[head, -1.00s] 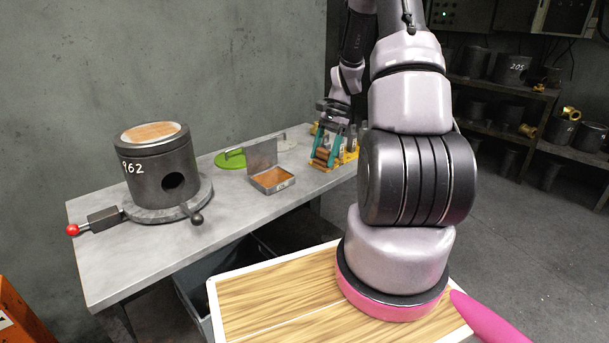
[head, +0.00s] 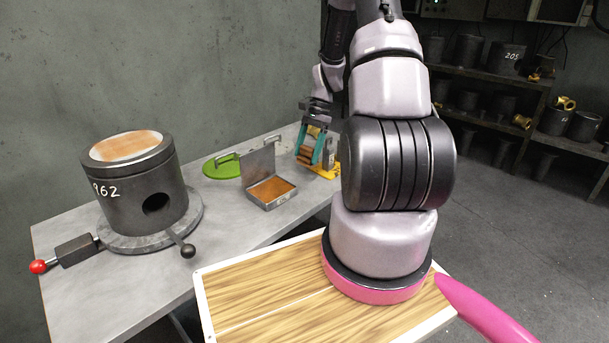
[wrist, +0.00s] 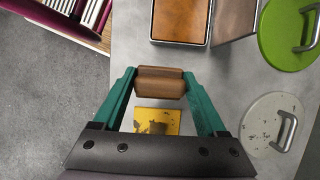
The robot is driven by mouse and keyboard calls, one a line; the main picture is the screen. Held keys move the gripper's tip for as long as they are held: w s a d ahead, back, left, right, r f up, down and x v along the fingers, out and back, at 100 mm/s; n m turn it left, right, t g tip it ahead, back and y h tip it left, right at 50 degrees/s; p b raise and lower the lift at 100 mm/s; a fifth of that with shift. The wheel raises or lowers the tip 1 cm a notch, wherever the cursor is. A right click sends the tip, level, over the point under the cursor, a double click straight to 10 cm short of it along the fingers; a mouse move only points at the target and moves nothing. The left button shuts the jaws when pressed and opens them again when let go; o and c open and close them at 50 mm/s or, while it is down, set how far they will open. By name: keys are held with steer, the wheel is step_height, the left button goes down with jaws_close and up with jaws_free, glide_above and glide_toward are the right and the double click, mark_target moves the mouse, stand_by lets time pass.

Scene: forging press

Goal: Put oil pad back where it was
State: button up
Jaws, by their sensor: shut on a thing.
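My gripper (head: 316,150) is over the far end of the grey bench. Its green fingers are shut on a brown block (wrist: 161,82), which looks like the oil pad, and it also shows in the head view (head: 305,154). In the wrist view the block lies crosswise between the fingertips. A worn yellow plate (wrist: 158,122) shows on the bench beyond the block, toward the gripper's palm. I cannot tell how high the block is above the bench. An open metal tin (head: 270,204) with an orange-brown filling stands nearby, its lid (head: 257,167) upright.
A green lid with a handle (head: 221,167) and a grey lid with a handle (wrist: 271,124) lie flat beside the tin. A dark cylinder marked 962 (head: 143,186) stands on a round base at the bench's near left. A grey wall is behind the bench (head: 90,290).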

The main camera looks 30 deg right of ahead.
steer(key=shift+f, duration=3.6)
steer(key=shift+f, duration=0.15)
steer(key=o, duration=1.1)
